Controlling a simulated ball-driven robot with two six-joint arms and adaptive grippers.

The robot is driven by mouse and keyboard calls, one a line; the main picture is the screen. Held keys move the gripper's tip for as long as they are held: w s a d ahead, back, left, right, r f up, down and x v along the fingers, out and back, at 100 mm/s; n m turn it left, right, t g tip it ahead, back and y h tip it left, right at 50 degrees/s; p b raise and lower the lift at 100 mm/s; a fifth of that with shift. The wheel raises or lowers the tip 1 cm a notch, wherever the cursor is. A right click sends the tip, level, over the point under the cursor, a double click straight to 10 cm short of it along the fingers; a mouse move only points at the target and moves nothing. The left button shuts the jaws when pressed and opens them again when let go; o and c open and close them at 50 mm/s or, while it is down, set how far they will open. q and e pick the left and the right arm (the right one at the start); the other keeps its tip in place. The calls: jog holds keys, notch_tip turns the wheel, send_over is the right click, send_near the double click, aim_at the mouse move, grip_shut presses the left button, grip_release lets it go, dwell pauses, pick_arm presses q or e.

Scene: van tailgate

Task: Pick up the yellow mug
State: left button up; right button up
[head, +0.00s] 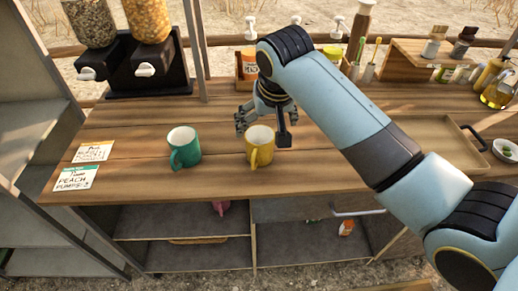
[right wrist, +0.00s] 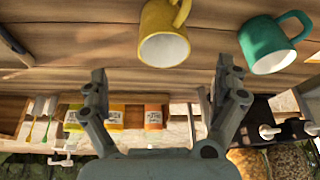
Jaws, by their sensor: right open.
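The yellow mug (head: 260,146) stands upright on the wooden counter (head: 330,170), with its handle toward the front. My right gripper (head: 264,126) is open and empty just behind the mug, its fingers toward the counter. In the right wrist view the yellow mug (right wrist: 164,36) is ahead of the gap between the open fingers (right wrist: 164,78), not between them. A green mug (head: 184,147) stands to the left of the yellow mug, and it also shows in the right wrist view (right wrist: 270,45). My left gripper does not show.
Two note cards (head: 76,179) lie at the counter's left end. Dispensers (head: 147,70) stand at the back left, with jars (head: 333,56) along the back. A wooden tray (head: 428,152) lies to the right.

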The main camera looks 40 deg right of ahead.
aim_at(263, 132)
jog(key=shift+s+a+x, duration=0.1)
jog(key=shift+a+x, duration=0.05)
jog(key=shift+x, duration=1.6)
jog(key=shift+s+a+x, duration=0.1)
jog(key=shift+a+x, duration=0.05)
jog(key=shift+x, duration=1.6)
jog(key=shift+s+a+x, duration=0.1)
jog(key=shift+x, duration=1.65)
jog(key=shift+f, duration=0.1)
jog(key=c, duration=1.2)
